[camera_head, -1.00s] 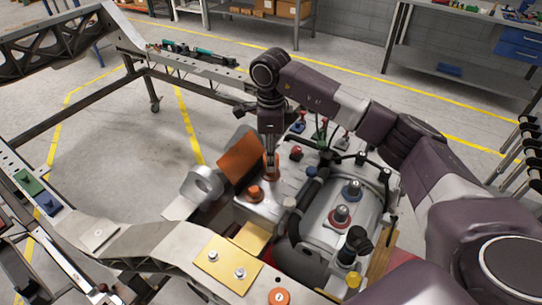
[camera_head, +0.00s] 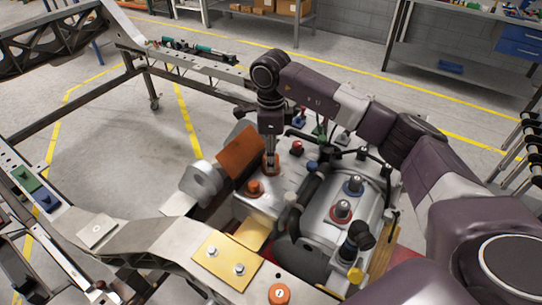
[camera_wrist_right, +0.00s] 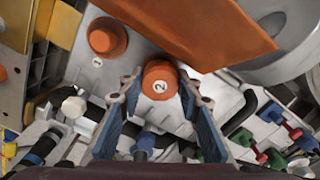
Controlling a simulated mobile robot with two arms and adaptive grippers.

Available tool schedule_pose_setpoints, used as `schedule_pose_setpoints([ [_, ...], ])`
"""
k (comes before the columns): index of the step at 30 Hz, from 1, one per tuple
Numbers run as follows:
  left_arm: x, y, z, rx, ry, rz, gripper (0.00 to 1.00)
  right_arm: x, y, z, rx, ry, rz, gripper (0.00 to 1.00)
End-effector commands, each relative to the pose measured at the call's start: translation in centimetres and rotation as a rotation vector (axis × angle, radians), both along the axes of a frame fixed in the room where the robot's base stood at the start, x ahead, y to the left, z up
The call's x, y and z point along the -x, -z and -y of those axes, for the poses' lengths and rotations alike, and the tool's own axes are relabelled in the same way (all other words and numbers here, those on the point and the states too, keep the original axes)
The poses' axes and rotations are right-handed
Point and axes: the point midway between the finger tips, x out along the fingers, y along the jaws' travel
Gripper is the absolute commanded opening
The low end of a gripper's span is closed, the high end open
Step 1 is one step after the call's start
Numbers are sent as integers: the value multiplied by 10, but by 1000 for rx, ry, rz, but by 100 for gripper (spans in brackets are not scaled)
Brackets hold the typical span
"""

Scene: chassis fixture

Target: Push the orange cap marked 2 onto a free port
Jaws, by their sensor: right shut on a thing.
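My right gripper (camera_head: 271,165) reaches down from above at the left part of the engine block. In the right wrist view its two blue-padded fingers (camera_wrist_right: 160,100) stand on either side of the orange cap marked 2 (camera_wrist_right: 160,80), shut on it. In the head view the fingers partly hide this cap. A second orange cap, marked 1 (camera_wrist_right: 107,37), sits on the pale housing close by; it also shows in the head view (camera_head: 254,187). Whether the held cap touches the surface beneath it cannot be told. I cannot make out a free port. My left gripper is out of view.
An orange-brown plate (camera_head: 240,152) stands tilted close to the right gripper's left side. Hoses and posts with red and blue rings (camera_head: 341,210) crowd the engine to the right. A brass plate with two bolts (camera_head: 226,260) and another orange cap (camera_head: 279,294) are in front.

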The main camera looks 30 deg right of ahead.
Motion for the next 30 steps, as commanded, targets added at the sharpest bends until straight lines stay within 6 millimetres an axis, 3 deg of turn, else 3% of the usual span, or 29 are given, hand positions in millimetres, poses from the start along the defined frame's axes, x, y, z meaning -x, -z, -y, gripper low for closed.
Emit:
schedule_pose_setpoints([
  [21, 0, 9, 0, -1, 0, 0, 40, 1, 13, 0, 1, 0, -3, 19],
  [22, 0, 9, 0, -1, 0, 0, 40, 1, 13, 0, 1, 0, -3, 32],
  [27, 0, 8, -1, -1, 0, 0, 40, 0, 12, 0, 1, 0, -2, 51],
  [30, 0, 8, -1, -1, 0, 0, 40, 0, 11, 0, 0, 0, -1, 52],
])
